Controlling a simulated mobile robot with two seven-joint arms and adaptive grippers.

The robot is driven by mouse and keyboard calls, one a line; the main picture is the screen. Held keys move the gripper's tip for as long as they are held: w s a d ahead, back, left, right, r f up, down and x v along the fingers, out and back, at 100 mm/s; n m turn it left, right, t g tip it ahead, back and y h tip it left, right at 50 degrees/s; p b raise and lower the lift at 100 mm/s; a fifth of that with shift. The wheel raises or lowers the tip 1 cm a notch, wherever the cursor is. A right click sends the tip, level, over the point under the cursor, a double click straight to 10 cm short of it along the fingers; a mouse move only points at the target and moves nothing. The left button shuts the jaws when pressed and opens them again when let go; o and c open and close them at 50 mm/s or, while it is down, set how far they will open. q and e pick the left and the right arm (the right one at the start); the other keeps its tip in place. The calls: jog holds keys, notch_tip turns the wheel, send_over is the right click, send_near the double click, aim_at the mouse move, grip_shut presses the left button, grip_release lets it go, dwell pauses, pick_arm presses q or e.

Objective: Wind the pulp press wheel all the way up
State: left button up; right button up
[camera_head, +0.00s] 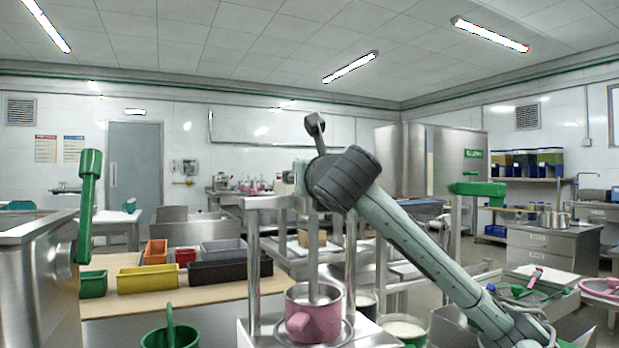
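The pulp press is a steel frame (252,270) with upright posts, a top crossbar (268,203) and a vertical screw (312,245). The screw's lower end reaches into a pink pot (313,318) on the press base. The wheel cannot be made out; my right arm's dark wrist covers the top of the screw. My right arm comes in from the lower right. A dark part of my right gripper (315,128) sticks up above the crossbar. Its fingers are not clear, so its opening and any contact with the wheel cannot be told. My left gripper is out of view.
A steel machine with a green handle (88,190) stands at left. Colored bins, including a yellow one (147,277), sit on a table behind a green bucket (170,337). A white-filled bowl (404,328) stands right of the press. A green fitting (478,190) is farther right.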

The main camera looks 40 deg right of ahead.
jog(key=c, duration=0.7)
jog(key=shift+c, duration=0.3)
jog(key=shift+c, duration=0.2)
